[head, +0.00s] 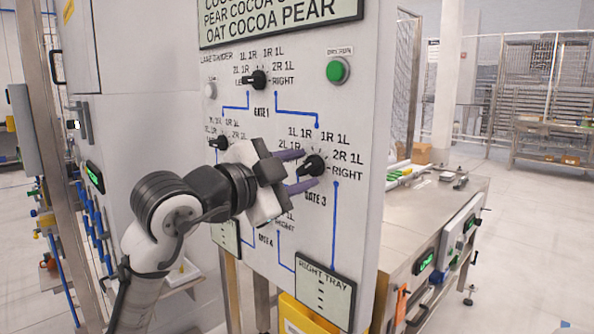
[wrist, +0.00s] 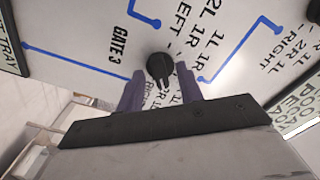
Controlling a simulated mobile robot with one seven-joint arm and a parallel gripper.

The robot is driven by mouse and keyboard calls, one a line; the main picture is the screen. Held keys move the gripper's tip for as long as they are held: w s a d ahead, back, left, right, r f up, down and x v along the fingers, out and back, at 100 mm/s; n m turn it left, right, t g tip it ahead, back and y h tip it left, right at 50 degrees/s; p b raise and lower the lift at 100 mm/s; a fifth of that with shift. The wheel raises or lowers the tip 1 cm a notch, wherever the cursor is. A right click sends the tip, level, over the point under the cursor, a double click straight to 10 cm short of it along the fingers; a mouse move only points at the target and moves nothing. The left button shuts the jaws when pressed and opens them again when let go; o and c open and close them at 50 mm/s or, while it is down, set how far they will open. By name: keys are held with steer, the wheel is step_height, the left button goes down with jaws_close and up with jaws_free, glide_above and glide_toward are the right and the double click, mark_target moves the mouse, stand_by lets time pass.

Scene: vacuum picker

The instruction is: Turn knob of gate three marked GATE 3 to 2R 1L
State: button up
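The black knob of gate three (head: 313,164) is on the white panel, above the "GATE 3" lettering (head: 315,198). Labels fan around it; "2R 1L" (head: 348,156) is at its upper right, above "RIGHT". My gripper (head: 311,168) is open at the knob, one purple finger above it and one below. In the wrist view the knob (wrist: 159,68) sits between the fingertips (wrist: 160,70), with a gap on both sides. I cannot tell for sure which label its pointer faces. The fingers hide some labels.
The gate 1 knob (head: 258,79) is above and another knob (head: 220,143) is to the left. A green button (head: 338,70) is at the upper right. The "RIGHT TRAY" sign (head: 325,291) is below. A metal table (head: 455,193) stands to the right.

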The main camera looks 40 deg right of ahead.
steer(key=s+a+b, duration=0.1)
steer(key=a+b, duration=0.1)
steer(key=a, duration=1.1)
steer(key=shift+a+b, duration=0.3)
steer(key=shift+a, duration=0.1)
